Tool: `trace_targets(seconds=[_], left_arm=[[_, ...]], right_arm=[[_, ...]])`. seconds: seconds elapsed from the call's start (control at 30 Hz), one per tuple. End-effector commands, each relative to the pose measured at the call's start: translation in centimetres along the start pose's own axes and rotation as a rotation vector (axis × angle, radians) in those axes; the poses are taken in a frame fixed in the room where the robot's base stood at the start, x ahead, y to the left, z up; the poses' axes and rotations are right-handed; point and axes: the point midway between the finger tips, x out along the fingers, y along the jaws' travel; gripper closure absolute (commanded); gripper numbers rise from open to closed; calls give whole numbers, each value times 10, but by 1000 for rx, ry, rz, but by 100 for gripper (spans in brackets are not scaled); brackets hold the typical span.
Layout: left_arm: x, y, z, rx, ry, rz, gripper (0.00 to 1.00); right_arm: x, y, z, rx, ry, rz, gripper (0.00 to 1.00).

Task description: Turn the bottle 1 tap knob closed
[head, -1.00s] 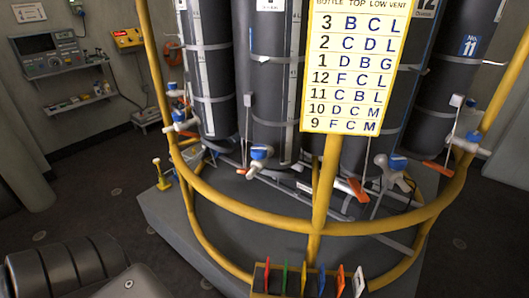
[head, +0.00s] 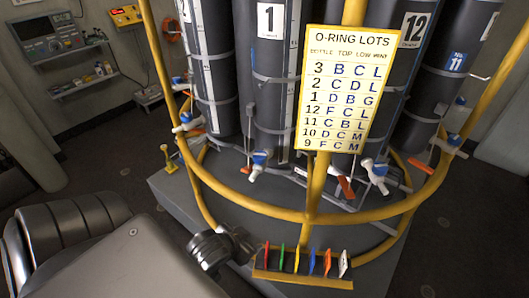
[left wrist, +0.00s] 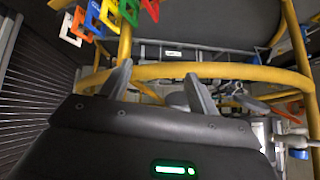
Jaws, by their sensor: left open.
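Bottle 1 (head: 268,75) is a tall dark cylinder with a white "1" label, standing behind the yellow rail. My right gripper is out of view.
A yellow rail (head: 280,217) curves around the bottles. An O-ring lots sign (head: 350,90) hangs on its post. A rack (head: 300,279) of coloured tags is right of my left gripper. Other taps, such as one under bottle 12 (head: 376,172), stand nearby.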

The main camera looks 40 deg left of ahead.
Motion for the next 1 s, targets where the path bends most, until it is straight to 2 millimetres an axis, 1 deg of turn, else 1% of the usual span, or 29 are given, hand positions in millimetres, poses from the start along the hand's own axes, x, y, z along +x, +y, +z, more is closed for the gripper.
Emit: trace_targets(seconds=[0.03,0.17,0.27,0.3,0.37,0.4,0.47,0.5,0.6,0.7,0.83,0.93,1.0], left_arm=[[2,-7,-9,-8,39,-10,39],[4,-25,-33,-24,154,-32,39],[5,-42,-56,-40,267,-43,39],[3,-50,-67,-46,322,-47,39],[0,-63,-84,-57,412,-47,39],[-4,-72,-95,-64,474,-43,39],[-10,-83,-110,-72,561,-32,39],[-15,-89,-118,-76,615,-22,39],[-27,-101,-134,-84,722,6,39],[-36,-108,-143,-89,793,32,39],[-45,-114,-149,-92,850,56,39],[-48,-115,-151,-95,870,66,39],[-49,-116,-151,-95,875,69,39]], right_arm=[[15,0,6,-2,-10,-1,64],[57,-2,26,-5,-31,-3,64],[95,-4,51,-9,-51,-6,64],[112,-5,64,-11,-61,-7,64],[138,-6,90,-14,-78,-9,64],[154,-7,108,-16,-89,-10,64],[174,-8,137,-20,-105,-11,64],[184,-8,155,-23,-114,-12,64],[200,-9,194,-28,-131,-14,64],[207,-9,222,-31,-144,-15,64],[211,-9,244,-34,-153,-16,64],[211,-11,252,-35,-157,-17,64],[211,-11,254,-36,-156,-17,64]])
